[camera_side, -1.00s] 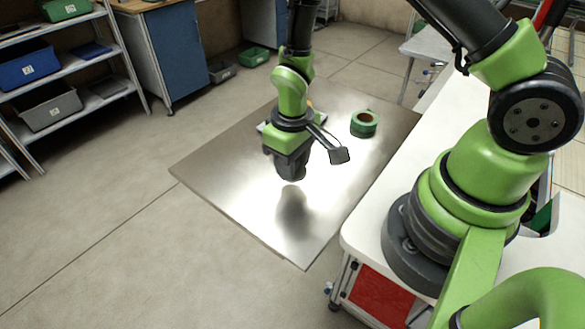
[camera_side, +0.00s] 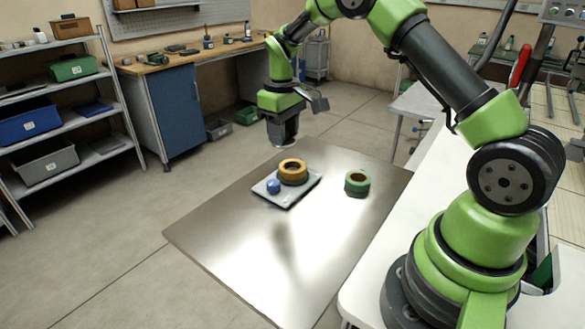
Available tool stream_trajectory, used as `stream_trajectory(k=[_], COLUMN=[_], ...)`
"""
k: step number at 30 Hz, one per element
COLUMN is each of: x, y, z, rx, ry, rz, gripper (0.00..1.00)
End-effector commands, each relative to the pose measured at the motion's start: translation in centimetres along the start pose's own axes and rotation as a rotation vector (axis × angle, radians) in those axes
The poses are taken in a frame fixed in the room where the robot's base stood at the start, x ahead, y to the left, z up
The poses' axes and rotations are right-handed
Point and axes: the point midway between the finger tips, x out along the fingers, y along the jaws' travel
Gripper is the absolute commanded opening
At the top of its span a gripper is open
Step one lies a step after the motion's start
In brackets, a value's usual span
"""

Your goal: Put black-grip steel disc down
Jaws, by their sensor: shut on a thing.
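My gripper (camera_side: 284,140) points down, raised in the air above the back part of the steel table plate (camera_side: 215,235). It is behind the pale tray in the picture. It is shut on the black-grip steel disc, but the disc itself is too small and dark to make out at the fingertips. A pale flat tray (camera_side: 298,198) lies on the plate below, bearing an orange-yellow tape reel (camera_side: 292,171) and a small blue object (camera_side: 273,186). A green tape reel (camera_side: 357,184) lies on the plate to the right of the tray.
The front and left of the plate are bare. A white bench (camera_side: 385,265) borders it on the right. A shelf with bins (camera_side: 50,165) stands at far left, and a workbench with a blue cabinet (camera_side: 172,112) stands behind.

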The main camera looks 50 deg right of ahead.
Motion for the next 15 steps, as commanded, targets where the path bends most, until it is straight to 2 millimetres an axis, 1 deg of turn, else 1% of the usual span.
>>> stream_trajectory(k=[1, 3, 6, 8, 11, 15], x=[-0.3, -0.7, -1.2, -1.2, -0.1, 2.7], y=[1.3, 2.7, 4.0, 4.5, 4.8, 4.8], z=[-0.4, -0.7, -0.9, -1.0, -1.0, -1.0], rx=[0.01, 0.012, 0.014, 0.015, 0.014, 0.014], ry=[0.005, 0.004, 0.006, 0.006, 0.002, 0.001], rz=[-0.001, -0.002, -0.004, -0.005, -0.007, -0.008], gripper=[0.07, 0.07, 0.07, 0.07, 0.07, 0.07])
